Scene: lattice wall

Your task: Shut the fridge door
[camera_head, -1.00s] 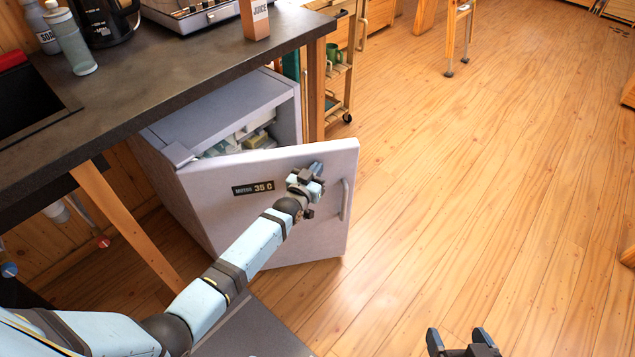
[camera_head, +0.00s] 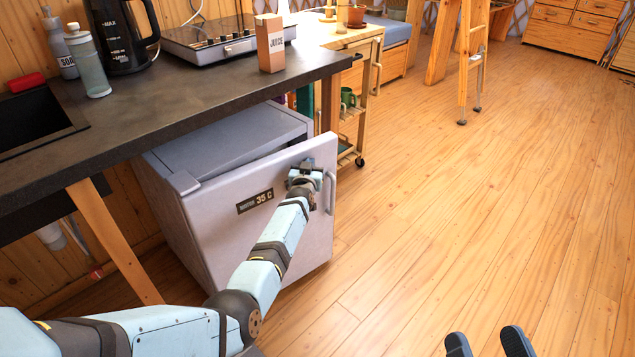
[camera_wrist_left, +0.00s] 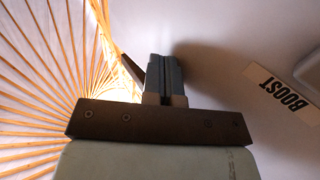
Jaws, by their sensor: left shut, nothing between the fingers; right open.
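The small grey fridge (camera_head: 222,146) stands under the dark counter. Its door (camera_head: 235,236) is ajar, angled out to the right, with a narrow gap along its top edge. A vertical handle (camera_head: 331,193) sits near the door's right edge. My left gripper (camera_head: 306,172) is shut and empty, against or very near the door front beside the handle; contact is hard to tell. In the left wrist view its shut fingers (camera_wrist_left: 164,76) face the pale door surface. My right gripper (camera_head: 488,343) is open and empty over the floor at the bottom.
The counter (camera_head: 190,98) above the fridge holds a juice carton (camera_head: 270,44), a kettle (camera_head: 122,35) and bottles. A wooden leg (camera_head: 112,240) stands left of the fridge, a cart (camera_head: 352,125) to its right.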

